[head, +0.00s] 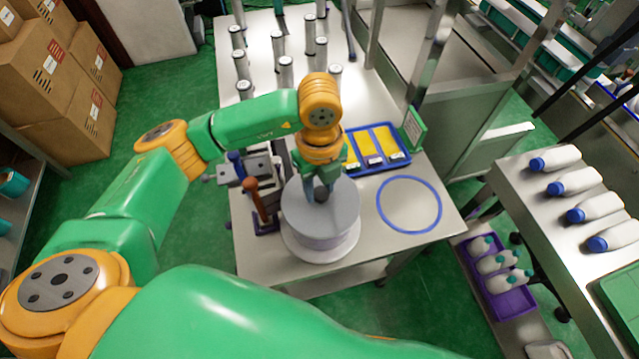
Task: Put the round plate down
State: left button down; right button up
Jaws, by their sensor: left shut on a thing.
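The round plate (339,213) is a grey disc with a dark knob at its middle. My left gripper (321,193) points down over the plate and is shut on its knob. The plate is over a pale, wider round base (322,253) on the steel table. I cannot tell whether the plate rests on the base or hangs just above it. A blue ring (438,212) is on the bare table to the right of the plate. My right gripper is not in view.
A blue tray (351,160) with yellow strips lies behind the plate. A brown-handled tool (254,198) stands at left beside dark fixtures. Several metal cylinders (286,72) stand at the back. White bottles with blue caps (580,181) lie on the right table.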

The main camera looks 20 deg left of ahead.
aim_at(320, 189)
pick_arm(q)
jog(key=shift+f, duration=0.3)
jog(key=shift+c, duration=2.4)
grip_release()
jog(key=shift+r, duration=0.1)
jog(key=shift+r+p, duration=0.7)
jog(key=shift+r, duration=0.1)
notch_tip(320, 189, up, 3)
jog(key=shift+w+r+b, duration=0.1)
jog(key=shift+b, duration=0.85)
notch_tip(320, 189, up, 8)
jog(key=shift+r, duration=0.2)
